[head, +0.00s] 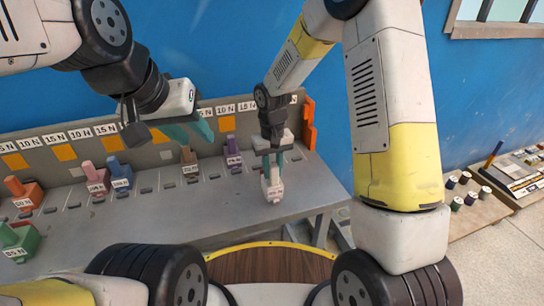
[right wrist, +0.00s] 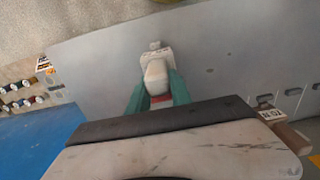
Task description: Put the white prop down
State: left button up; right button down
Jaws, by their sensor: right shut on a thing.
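The white prop (head: 272,187) is a small block with a narrower upper part. My right gripper (head: 272,167) is shut on this upper part from above, near the right end of the grey bench (head: 225,207). In the right wrist view the white prop (right wrist: 155,68) sits between the two teal fingers (right wrist: 155,92), with bench surface around it. I cannot tell whether its base touches the bench.
Coloured props stand along the bench: orange (head: 22,196), green (head: 18,240), pink (head: 96,180), blue (head: 119,173), brown (head: 189,160) and purple (head: 233,151). Behind them is a back panel with newton labels (head: 79,134). An orange bracket (head: 309,124) marks its right end. Bare bench lies left of the white prop.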

jog(key=shift+f, duration=0.2)
jog(key=c, duration=1.2)
grip_release()
jog(key=shift+f, duration=0.1)
jog(key=shift+o, duration=0.2)
notch_tip(320, 180, up, 12)
jog(key=shift+r, duration=0.1)
jog(key=s+d+r+m+t+y, duration=0.1)
jog(key=s+d+r+t, duration=0.1)
jog(key=s+d+r, duration=0.65)
jog(key=s+d+r+m+t, duration=0.1)
jog(key=s+d+r+t, duration=0.1)
jog(key=s, duration=0.3)
jog(key=s+d+r+m+t+y, duration=0.1)
jog(key=s+d+r+t, duration=0.1)
jog(key=s, duration=0.4)
jog(key=shift+s+d+r, duration=0.2)
jog(key=shift+d+r, duration=0.3)
jog(key=shift+r, duration=0.3)
